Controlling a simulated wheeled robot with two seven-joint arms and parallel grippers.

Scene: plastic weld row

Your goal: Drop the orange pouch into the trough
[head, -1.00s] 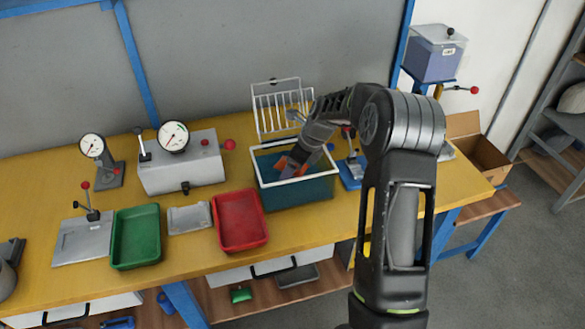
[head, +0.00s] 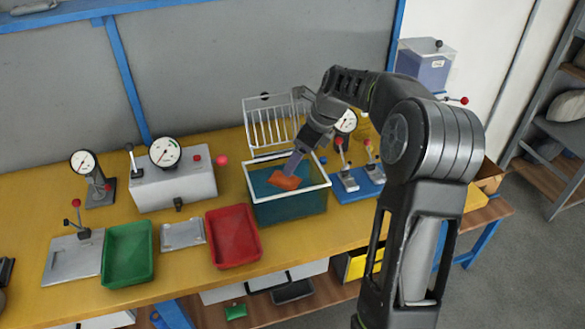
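The orange pouch (head: 285,181) shows inside the teal trough with a white rim (head: 290,209), near the middle of its opening. My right gripper (head: 291,166) comes down over the trough from the upper right, with its fingers pointing at the pouch. The fingertips are right at the pouch's upper edge in the picture. They are small and seen edge-on, so I cannot tell whether they grip it or stand apart. How deep the pouch sits in the trough is also unclear. My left gripper is not in view.
A red tray (head: 233,236) and a green tray (head: 129,254) stand left of the trough. A white wire rack (head: 268,127) stands behind it. A blue base with levers (head: 357,188) is close on its right. A gauge box (head: 173,181) stands further left.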

